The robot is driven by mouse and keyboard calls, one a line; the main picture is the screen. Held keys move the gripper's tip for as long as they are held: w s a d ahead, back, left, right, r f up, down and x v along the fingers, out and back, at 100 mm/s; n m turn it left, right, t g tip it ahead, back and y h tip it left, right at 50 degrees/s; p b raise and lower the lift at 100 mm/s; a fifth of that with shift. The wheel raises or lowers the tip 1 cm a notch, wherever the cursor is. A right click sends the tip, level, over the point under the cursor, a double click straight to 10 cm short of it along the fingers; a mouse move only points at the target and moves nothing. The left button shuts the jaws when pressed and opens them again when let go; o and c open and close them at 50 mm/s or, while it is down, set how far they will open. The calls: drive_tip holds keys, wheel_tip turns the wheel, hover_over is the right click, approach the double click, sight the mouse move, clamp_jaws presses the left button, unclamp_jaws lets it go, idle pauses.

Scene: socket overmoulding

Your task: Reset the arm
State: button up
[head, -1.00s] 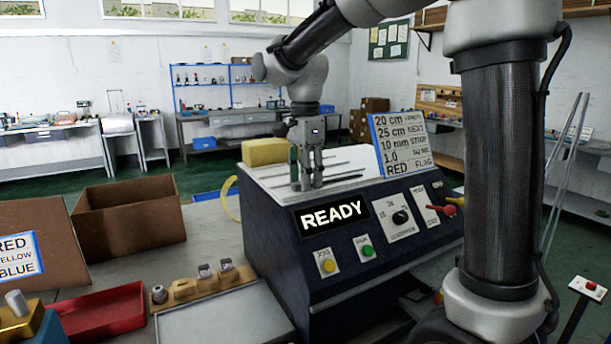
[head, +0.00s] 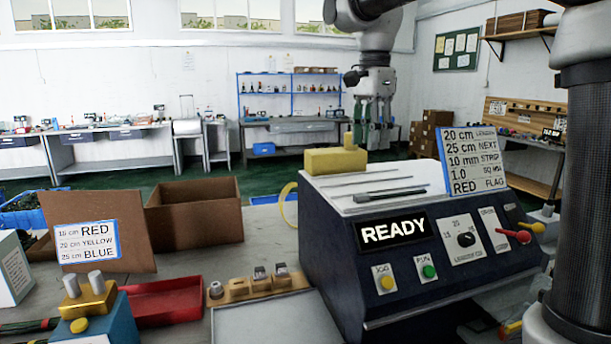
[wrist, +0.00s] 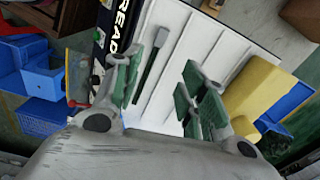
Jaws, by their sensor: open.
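My gripper (head: 374,132) hangs fingers down in the head view, raised above the back of the dark blue machine (head: 345,268). It is open and nothing shows between its fingers. In the wrist view my gripper (wrist: 160,88) has its green-padded fingers spread apart over the machine's white top (wrist: 206,38). A dark slim tool (wrist: 150,62) lies on that top, below and between the fingers; it also shows in the head view (head: 390,193). The machine's display (head: 394,232) reads READY.
A yellow block (head: 335,160) sits at the machine's back left edge. A card (head: 474,160) stands on its right side. Left of the machine are a wooden holder (head: 258,288), a red tray (head: 160,303) and cardboard boxes (head: 195,213). The air around my gripper looks clear.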

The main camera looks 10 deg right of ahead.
drive_tip(key=f+n, duration=0.2)
drive_tip(key=n, duration=0.1)
drive_tip(key=s+f+n, duration=0.1)
drive_tip(key=n, duration=0.1)
drive_tip(key=d+f+n, duration=0.1)
drive_tip(key=f+n, duration=0.1)
drive_tip(key=n, duration=0.1)
drive_tip(key=shift+s+f+n+t, duration=0.3)
drive_tip(key=shift+f, duration=0.05)
drive_tip(key=s+d+f+n+t, duration=0.1)
drive_tip(key=s+d+f+n, duration=0.2)
drive_tip(key=s+d, duration=0.4)
drive_tip(key=s+d+f+n+t, duration=0.2)
drive_tip(key=s+d+f, duration=0.2)
drive_tip(key=s, duration=1)
drive_tip(key=d, duration=0.3)
drive_tip(key=shift+s+n+t, duration=0.3)
drive_tip(key=shift+n, duration=0.1)
drive_tip(key=shift+f, duration=0.1)
